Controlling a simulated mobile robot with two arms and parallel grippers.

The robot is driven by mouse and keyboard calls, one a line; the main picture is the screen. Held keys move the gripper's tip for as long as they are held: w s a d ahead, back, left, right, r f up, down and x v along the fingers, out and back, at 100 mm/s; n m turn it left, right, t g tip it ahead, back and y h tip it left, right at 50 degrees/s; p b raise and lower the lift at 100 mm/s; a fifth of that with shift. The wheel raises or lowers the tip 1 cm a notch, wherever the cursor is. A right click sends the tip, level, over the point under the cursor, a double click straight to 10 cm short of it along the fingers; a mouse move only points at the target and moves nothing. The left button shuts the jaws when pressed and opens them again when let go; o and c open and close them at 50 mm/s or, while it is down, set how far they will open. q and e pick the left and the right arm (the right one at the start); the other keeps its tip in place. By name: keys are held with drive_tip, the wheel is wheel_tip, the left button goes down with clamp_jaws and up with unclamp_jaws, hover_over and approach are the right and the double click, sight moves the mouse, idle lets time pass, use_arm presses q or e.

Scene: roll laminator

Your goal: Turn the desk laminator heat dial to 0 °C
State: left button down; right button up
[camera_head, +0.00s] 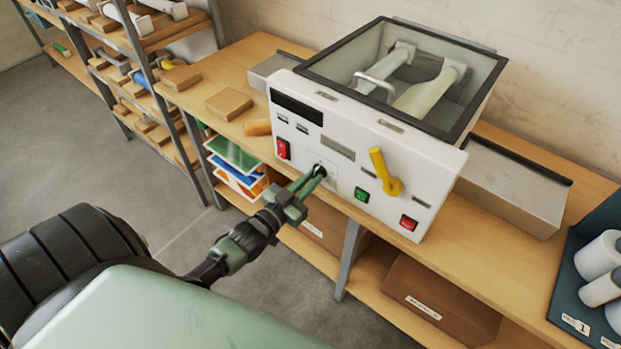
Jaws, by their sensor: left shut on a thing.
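The white desk laminator (350,155) stands on a wooden workbench, its front panel facing me. My left gripper (318,171) reaches up to the middle of the panel and is shut on the small dark heat dial (322,169). The fingers cover most of the dial, so its pointer and scale cannot be read. A dark display (297,108) at the panel's upper left shows no readable figure. My right gripper is not in view.
Near the dial are a red switch (284,149), a green button (361,194), a yellow lever (381,170) and a red button (408,222). The laminator's glass-lidded top (398,80) shows rollers. Shelving (150,70) stands at left; a roll tray (574,240) is at right.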

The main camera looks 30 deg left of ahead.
use_arm(q)
drive_tip(key=shift+f+n, duration=0.15)
drive_tip(key=shift+n, duration=0.35)
drive_tip(key=c, duration=1.5)
unclamp_jaws()
drive_tip(key=shift+o, duration=0.2)
drive_tip(key=shift+s, duration=0.15)
drive_tip(key=s+b, duration=0.1)
drive_tip(key=s, duration=0.6)
drive_tip(key=shift+s+a+b, duration=0.3)
drive_tip(key=shift+b, duration=0.1)
